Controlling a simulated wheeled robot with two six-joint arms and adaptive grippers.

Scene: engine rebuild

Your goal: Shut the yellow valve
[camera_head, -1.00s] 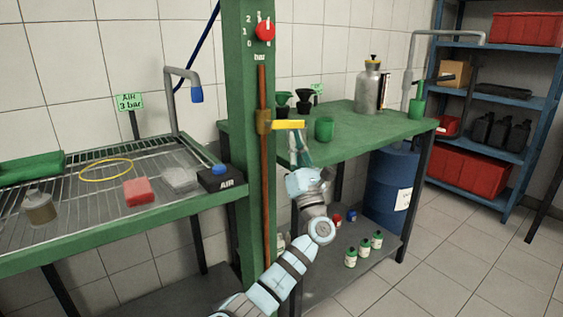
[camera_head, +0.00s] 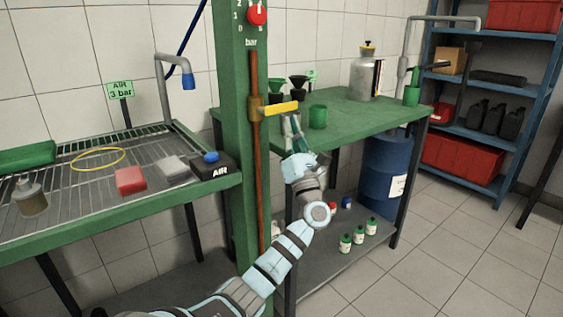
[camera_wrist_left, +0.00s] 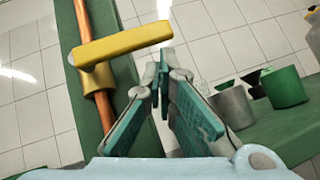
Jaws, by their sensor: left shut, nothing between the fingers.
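The yellow valve (camera_head: 280,108) has a lever that sticks out to the right, crosswise to the upright copper pipe (camera_head: 253,160) on the green post. In the left wrist view the yellow lever (camera_wrist_left: 125,46) is at upper left, with its brass-coloured body (camera_wrist_left: 97,82) around the pipe. My left gripper (camera_head: 289,118) is just below the lever in the head view, its fingers pointing up. In the left wrist view my left gripper (camera_wrist_left: 160,66) is shut and empty, its tips close to the lever's free end. I cannot tell whether they touch. My right gripper is not in view.
Right of the post is a green bench (camera_head: 375,118) with a green cup (camera_head: 318,116), dark funnels and a metal canister (camera_head: 364,80). Free floor lies at right.

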